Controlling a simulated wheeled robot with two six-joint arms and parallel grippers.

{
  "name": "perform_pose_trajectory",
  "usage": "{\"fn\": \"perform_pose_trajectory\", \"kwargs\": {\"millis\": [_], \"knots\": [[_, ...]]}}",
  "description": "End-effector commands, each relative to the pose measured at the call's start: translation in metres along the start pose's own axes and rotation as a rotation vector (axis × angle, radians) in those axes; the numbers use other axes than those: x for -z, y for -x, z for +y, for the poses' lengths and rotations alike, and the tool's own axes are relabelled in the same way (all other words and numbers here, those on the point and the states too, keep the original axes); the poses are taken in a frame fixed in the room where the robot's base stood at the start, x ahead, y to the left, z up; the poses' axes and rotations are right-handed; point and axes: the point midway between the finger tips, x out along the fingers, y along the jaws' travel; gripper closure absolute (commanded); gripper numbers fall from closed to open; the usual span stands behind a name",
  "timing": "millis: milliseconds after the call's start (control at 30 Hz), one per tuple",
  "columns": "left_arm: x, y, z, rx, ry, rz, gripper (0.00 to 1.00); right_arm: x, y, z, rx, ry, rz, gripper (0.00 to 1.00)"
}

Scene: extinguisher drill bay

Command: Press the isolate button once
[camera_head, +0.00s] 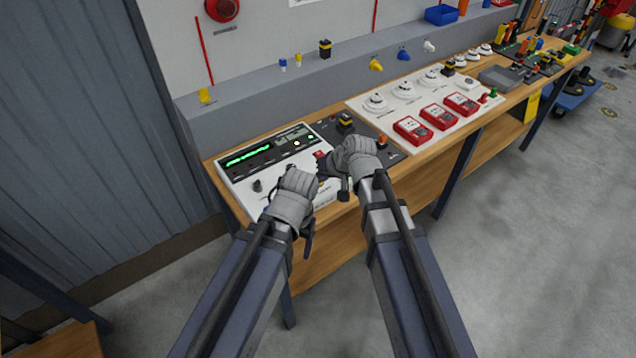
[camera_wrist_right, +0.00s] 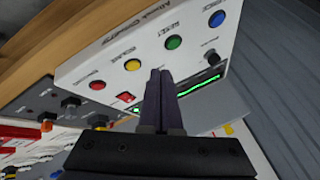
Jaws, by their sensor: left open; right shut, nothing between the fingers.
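The white control panel (camera_head: 234,180) lies on the bench under my grippers, with a lit green display (camera_head: 248,156). In the right wrist view the panel (camera_wrist_right: 190,62) shows red (camera_wrist_right: 97,85), yellow (camera_wrist_right: 133,65), green (camera_wrist_right: 173,42) and blue (camera_wrist_right: 216,19) round buttons. Most button labels are too small to read, so I cannot tell which is isolate. My right gripper (camera_wrist_right: 161,74) is shut and empty, its fingertips over the panel near the yellow and green buttons; contact cannot be judged. My left gripper (camera_head: 296,172) is open at the panel's front. The hands hide most buttons in the head view.
A red square switch (camera_wrist_right: 125,97) and a knob (camera_wrist_right: 212,58) sit on the panel. A dark control box (camera_head: 392,154) is beside it. Red call-point boxes (camera_head: 412,130) stand farther right on a white board. A grey ledge (camera_head: 240,105) runs behind.

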Motion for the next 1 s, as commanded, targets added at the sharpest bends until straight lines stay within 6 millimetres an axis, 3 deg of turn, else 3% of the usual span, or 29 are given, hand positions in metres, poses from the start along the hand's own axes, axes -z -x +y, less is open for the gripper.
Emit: {"fn": "perform_pose_trajectory", "kwargs": {"millis": [33,100,267,733,1000], "knots": [[0.0,-0.001,0.0,0.0,0.0,0.0,0.26,0.024,-0.002,0.002,0.03,-0.034,0.053,1.0],[0.0,-0.001,0.0,0.0,0.0,0.0,0.26,0.045,-0.002,0.003,0.065,-0.07,0.114,1.0],[0.0,-0.001,0.0,0.0,0.0,0.0,0.26,0.071,0.002,0.006,0.106,-0.118,0.19,1.0],[0.0,-0.003,0.0,0.0,0.0,0.0,0.26,0.073,0.001,0.007,0.111,-0.124,0.2,1.0],[0.001,-0.022,0.002,0.0,0.001,0.0,0.26,0.065,-0.015,0.014,0.111,-0.124,0.199,1.0]]}}
